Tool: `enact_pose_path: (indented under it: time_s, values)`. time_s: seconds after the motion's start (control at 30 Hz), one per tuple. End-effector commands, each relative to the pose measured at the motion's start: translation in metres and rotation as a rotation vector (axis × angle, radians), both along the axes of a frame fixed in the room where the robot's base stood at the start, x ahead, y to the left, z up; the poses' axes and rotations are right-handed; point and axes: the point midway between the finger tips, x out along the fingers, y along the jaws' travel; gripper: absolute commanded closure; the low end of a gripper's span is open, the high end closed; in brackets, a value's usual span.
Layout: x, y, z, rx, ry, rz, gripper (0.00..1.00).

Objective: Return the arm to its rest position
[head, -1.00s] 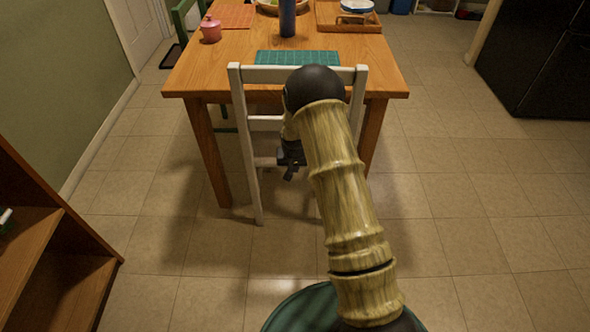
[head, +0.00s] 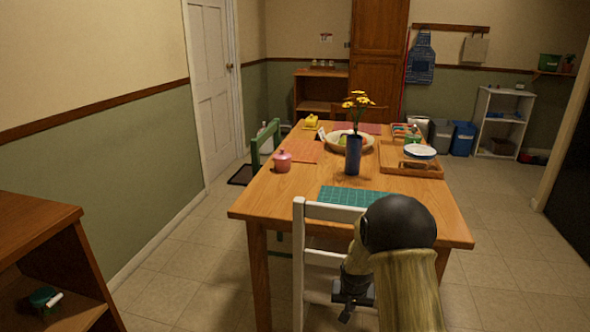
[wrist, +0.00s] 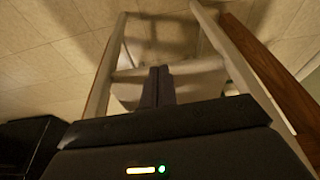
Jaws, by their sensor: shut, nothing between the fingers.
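My gripper (head: 354,302) hangs low in front of the near white chair in the head view, partly hidden by my own arm. In the wrist view its two dark fingers (wrist: 158,86) are together with nothing between them. The white chair (head: 299,255) stands at the near end of the wooden table, and its legs and rungs also show in the wrist view (wrist: 170,70). From these frames I cannot tell how far apart my gripper and the chair are.
A brown shelf (head: 40,228) stands at left. Floor at right (head: 500,235) is clear.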

Motion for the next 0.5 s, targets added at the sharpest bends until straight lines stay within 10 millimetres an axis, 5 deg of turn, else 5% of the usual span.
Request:
enact_pose_path:
  time_s: [0.2,0.5]
  values:
    - [-0.06,0.002,0.061,0.004,0.01,0.048,1.0]
    - [-0.153,0.006,0.116,0.005,0.027,0.122,1.0]
